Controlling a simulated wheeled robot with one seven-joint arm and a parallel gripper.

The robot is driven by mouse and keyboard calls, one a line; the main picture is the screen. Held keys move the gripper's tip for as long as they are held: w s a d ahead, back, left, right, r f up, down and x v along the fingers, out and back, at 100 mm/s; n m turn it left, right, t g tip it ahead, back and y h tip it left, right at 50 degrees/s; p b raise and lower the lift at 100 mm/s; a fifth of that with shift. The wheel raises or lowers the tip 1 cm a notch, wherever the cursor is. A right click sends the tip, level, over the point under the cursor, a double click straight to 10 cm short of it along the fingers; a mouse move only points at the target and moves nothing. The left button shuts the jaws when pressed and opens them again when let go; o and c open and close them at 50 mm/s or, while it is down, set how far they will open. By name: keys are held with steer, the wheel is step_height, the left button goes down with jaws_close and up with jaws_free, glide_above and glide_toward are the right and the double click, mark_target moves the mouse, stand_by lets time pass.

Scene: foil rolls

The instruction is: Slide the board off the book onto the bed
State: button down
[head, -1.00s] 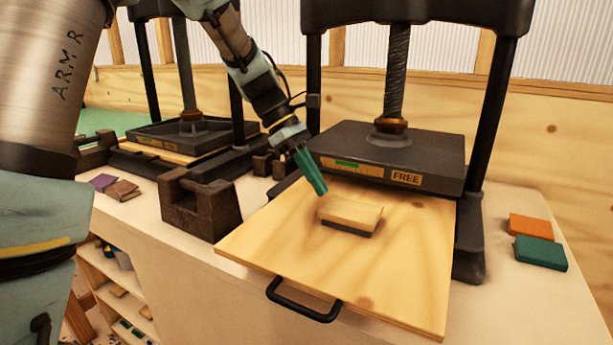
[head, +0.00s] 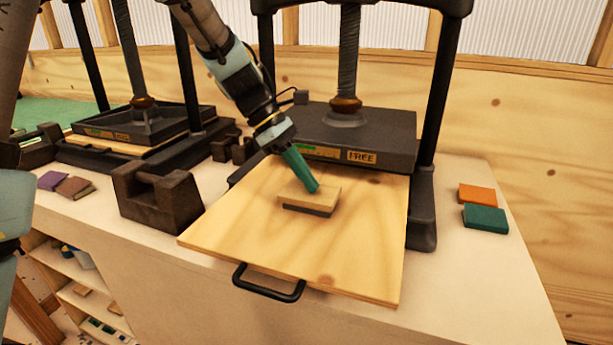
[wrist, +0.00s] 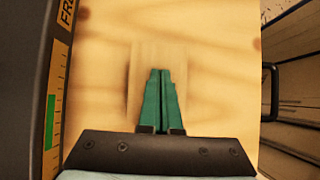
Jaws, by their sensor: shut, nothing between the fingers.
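The board (head: 297,197) is a small light-wood rectangle lying flat on top of a dark book (head: 306,209), of which only a thin front edge shows. Both lie on the pulled-out wooden bed (head: 340,260) of the nearer press. My gripper (head: 316,188) has green fingers, shut and empty, with the tips over the right part of the board; I cannot tell if they touch it. In the wrist view the closed fingers (wrist: 159,75) point down over the board (wrist: 138,92), hiding part of it.
The press platen (head: 340,135), marked FREE, is behind the board, between black posts. The bed has a black handle (head: 268,284) in front. Orange (head: 477,195) and green (head: 485,219) books lie to the right. A dark iron block (head: 158,190) stands left. The bed around the book is clear.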

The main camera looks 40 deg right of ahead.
steer(key=w+a+p, duration=0.1)
steer(key=w+a, duration=0.1)
steer(key=w, duration=0.1)
steer(key=w+a, duration=0.2)
steer(key=w, duration=0.1)
steer(key=w+a+p, duration=0.1)
steer(key=w+a, duration=0.1)
steer(key=w, duration=0.2)
steer(key=shift+a+f+p, duration=0.15)
steer(key=shift+f+p, duration=0.1)
steer(key=shift+p, duration=0.1)
step_height(320, 180, up, 2)
steer(key=shift+p, duration=1.2)
